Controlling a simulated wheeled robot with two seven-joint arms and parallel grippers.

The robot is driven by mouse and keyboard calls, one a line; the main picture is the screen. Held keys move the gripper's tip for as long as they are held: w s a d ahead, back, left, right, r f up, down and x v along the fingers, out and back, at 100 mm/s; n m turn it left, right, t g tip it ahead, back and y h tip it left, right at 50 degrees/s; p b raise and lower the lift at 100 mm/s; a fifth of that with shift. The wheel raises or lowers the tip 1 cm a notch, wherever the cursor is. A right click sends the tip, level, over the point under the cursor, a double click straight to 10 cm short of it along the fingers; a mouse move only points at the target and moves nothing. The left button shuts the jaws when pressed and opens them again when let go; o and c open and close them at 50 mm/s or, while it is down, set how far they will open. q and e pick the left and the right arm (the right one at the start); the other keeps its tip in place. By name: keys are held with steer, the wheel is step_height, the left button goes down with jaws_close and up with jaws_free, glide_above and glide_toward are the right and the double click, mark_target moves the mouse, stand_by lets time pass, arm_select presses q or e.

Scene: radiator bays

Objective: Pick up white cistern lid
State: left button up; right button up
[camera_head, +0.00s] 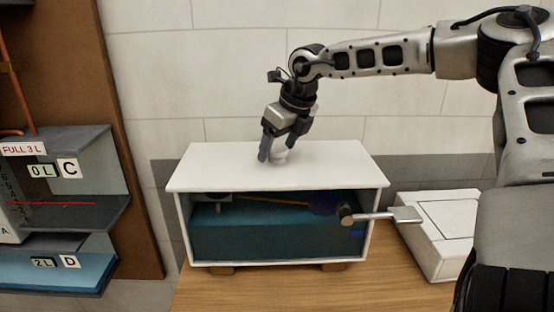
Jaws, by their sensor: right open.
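The white cistern lid (228,168) lies flat on top of the white open-fronted cistern (181,232). A small pale knob (278,156) stands near the middle of the lid. My right gripper (273,152) points down at the knob, with one dark finger to its left. The other finger is hard to make out, and the knob is partly covered. The gripper is open, and I cannot tell whether it touches the knob. My left gripper is not in view.
Teal water and a dark blue float (326,202) show inside the cistern. A lever (386,216) sticks out at its right front. A white box (440,228) stands to the right on the wooden surface (300,292). Labelled compartments (70,180) stand at left.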

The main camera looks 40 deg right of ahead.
steer(key=shift+c, duration=0.3)
steer(key=c, duration=1)
steer(key=shift+r, duration=0.1)
steer(key=shift+c, duration=1.4)
